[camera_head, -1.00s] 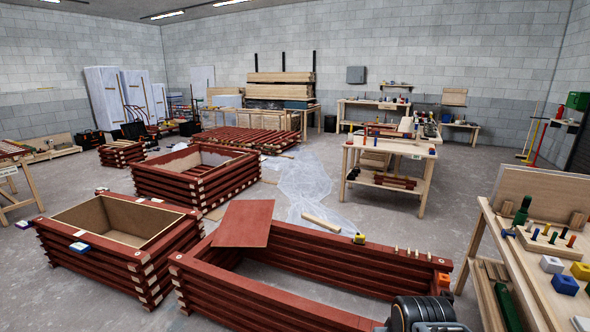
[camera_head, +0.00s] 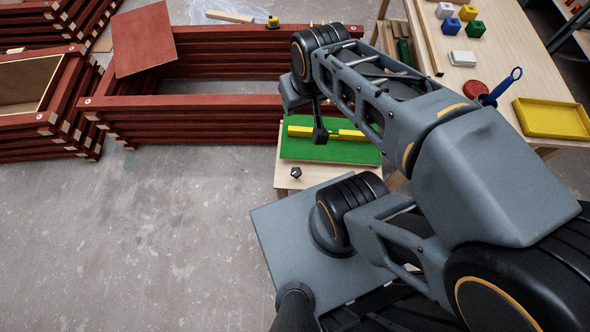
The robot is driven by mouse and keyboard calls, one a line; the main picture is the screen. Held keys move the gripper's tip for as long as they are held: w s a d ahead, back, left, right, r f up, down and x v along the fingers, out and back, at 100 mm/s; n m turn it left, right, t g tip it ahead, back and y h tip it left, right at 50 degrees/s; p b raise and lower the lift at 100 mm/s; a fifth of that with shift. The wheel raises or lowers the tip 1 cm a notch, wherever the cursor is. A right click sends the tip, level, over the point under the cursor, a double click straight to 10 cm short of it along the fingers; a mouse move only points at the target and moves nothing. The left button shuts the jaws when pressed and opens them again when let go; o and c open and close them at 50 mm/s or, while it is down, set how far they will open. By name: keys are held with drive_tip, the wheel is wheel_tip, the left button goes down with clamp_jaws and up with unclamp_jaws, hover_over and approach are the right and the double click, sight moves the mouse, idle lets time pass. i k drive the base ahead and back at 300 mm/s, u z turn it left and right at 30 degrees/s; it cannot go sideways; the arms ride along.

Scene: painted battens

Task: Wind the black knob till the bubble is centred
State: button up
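A small black knob (camera_head: 296,172) sits on the front left of a pale wooden stand (camera_head: 283,180). Behind it on the stand lies a green pad (camera_head: 300,150) with a long yellow bar (camera_head: 350,135), perhaps the level. No bubble can be made out at this size. My gripper (camera_head: 320,136) hangs down from the arm's end, in front of the yellow bar in the picture, above and right of the knob and apart from it. Its dark fingers look like one narrow shape, so their opening cannot be told. My arm covers part of the stand's right side.
Red batten frames (camera_head: 210,100) stand behind and left of the stand. A workbench (camera_head: 515,70) at right holds a yellow tray (camera_head: 553,118), a red round lid (camera_head: 475,89), coloured blocks and a blue-handled tool (camera_head: 503,85). The concrete floor (camera_head: 150,230) at left is clear.

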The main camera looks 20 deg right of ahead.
sight(296, 172)
drive_tip(key=z, duration=0.4)
drive_tip(key=k, duration=1.05)
drive_tip(key=u, duration=0.3)
drive_tip(key=i, duration=0.5)
drive_tip(key=u, duration=0.2)
